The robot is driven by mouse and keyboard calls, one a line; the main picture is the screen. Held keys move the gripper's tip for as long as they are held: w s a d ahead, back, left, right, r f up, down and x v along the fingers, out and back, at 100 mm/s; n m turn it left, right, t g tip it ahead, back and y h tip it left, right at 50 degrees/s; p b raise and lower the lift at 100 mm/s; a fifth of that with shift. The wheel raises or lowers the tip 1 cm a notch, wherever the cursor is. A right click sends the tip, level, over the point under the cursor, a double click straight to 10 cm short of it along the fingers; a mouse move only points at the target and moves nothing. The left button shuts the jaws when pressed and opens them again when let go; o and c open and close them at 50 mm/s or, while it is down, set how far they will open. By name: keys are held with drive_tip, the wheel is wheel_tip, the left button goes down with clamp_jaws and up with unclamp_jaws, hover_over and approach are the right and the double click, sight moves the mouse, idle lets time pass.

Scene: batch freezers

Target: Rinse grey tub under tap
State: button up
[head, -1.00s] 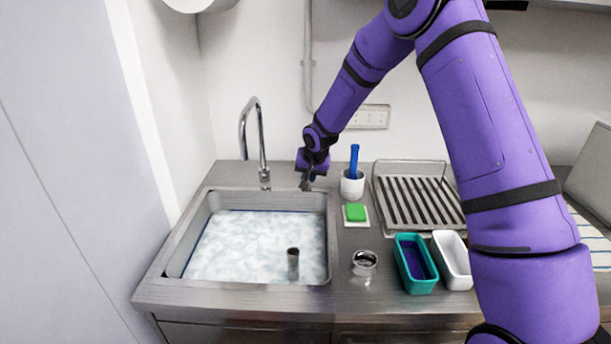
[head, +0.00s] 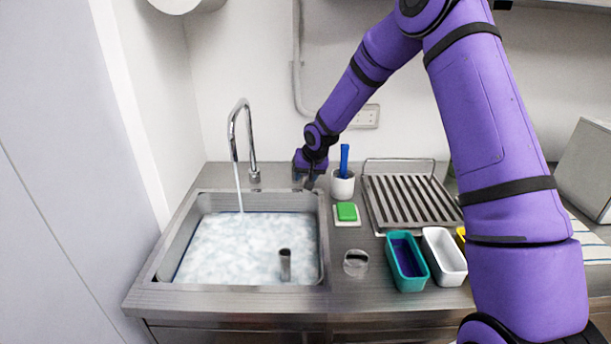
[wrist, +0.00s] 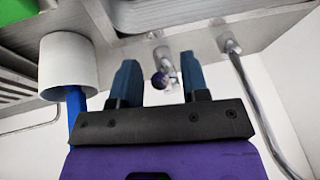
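The tap (head: 237,122) is a tall curved chrome spout at the back of the sink, and a stream of water (head: 239,188) falls from it into the sink. My gripper (head: 308,184) is low behind the sink's back right corner, right of the tap. In the wrist view its two blue fingers (wrist: 158,78) are apart, with a small fitting with a dark round knob (wrist: 160,80) between them. I cannot tell whether they touch it. The tap's base and pipe also show in the wrist view (wrist: 245,80). I cannot make out a grey tub in either view.
The sink (head: 324,240) holds pale foamy water, with an upright pipe (head: 285,264). To its right are a white cup (head: 342,187) with a blue handle, a green sponge (head: 347,211), a rack (head: 410,200), a round metal fitting (head: 355,263), and teal (head: 407,265), white (head: 444,258) and yellow tubs (head: 460,235).

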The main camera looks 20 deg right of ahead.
drive_tip(key=shift+r, duration=0.1)
drive_tip(key=v, duration=1)
drive_tip(key=shift+s+r, duration=0.15)
drive_tip(key=shift+r, duration=0.1)
drive_tip(key=shift+r, duration=0.1)
